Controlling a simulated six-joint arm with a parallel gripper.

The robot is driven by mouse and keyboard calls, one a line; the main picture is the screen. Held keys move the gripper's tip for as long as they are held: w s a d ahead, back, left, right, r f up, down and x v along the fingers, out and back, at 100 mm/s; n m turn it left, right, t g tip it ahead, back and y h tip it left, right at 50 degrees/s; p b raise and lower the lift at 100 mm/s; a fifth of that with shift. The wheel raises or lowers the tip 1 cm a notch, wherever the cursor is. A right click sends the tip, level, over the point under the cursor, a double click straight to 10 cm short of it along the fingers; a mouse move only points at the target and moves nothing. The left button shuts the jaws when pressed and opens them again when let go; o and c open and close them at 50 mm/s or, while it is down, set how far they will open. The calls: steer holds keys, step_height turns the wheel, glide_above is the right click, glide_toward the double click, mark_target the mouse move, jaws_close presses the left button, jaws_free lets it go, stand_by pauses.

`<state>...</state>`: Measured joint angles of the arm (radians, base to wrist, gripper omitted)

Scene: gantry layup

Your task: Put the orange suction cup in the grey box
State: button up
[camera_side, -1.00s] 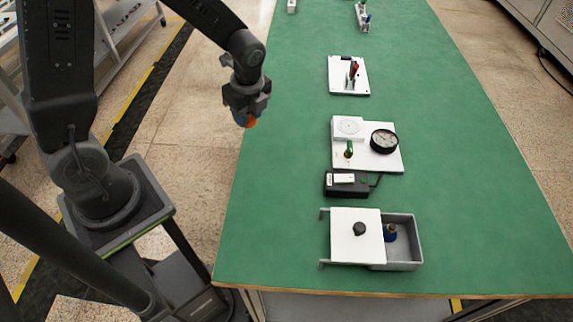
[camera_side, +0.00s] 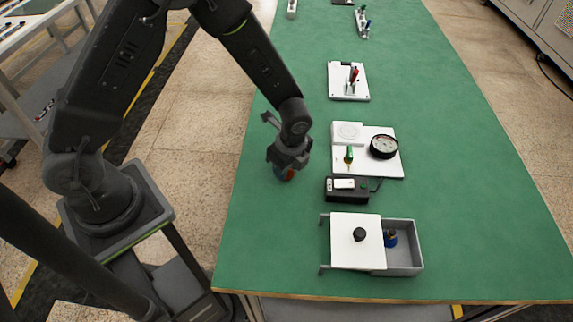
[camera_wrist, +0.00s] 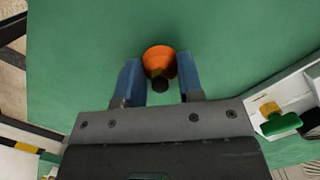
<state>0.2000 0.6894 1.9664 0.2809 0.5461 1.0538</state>
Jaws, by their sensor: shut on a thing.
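The orange suction cup (camera_wrist: 160,60) with its dark stem sits between the two blue fingers of my gripper (camera_wrist: 158,72) in the wrist view. My gripper (camera_side: 284,172) is shut on it. In the side view only a little orange (camera_side: 290,174) shows below the jaws, over the left part of the green table. The grey box (camera_side: 404,259) stands at the table's front, to the right of and nearer than my gripper. A white lid (camera_side: 350,250) with a black knob covers its left part. The right part is open, with a blue object (camera_side: 390,239) inside beside the lid edge.
A black device (camera_side: 346,191) with a cable lies between my gripper and the box's far side. Behind it is a white board (camera_side: 388,168) with a round gauge (camera_side: 384,146) and a green-handled valve (camera_side: 349,154). The table left of the box is clear.

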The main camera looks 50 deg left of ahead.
steer(key=shift+f, duration=0.2)
steer(key=o, duration=0.9)
steer(key=shift+r, duration=0.1)
step_height(320, 180, up, 14)
steer(key=d, duration=0.2)
step_height(320, 180, up, 11)
steer(key=n+t+h, duration=0.1)
steer(key=n+t, duration=0.2)
steer(key=n, duration=0.5)
glide_above(290, 176)
steer(key=s+a, duration=0.4)
steer(key=s, duration=0.2)
steer(key=s+r+n+t, duration=0.1)
steer(key=s+n, duration=0.1)
steer(key=s, duration=0.1)
steer(key=s+a+r+n, duration=0.1)
steer(key=s+n, duration=0.2)
steer(key=s+a+r+n+t, duration=0.1)
steer(key=s+r+n, duration=0.1)
steer(key=s+n, duration=0.1)
steer(key=shift+s+a+t+h, duration=0.2)
steer(key=shift+t+h, duration=0.1)
steer(key=shift+h, duration=0.1)
steer(key=shift+s+n, duration=0.3)
steer(key=shift+n, duration=0.1)
steer(key=shift+s, duration=0.15)
steer(key=shift+c, duration=1.1)
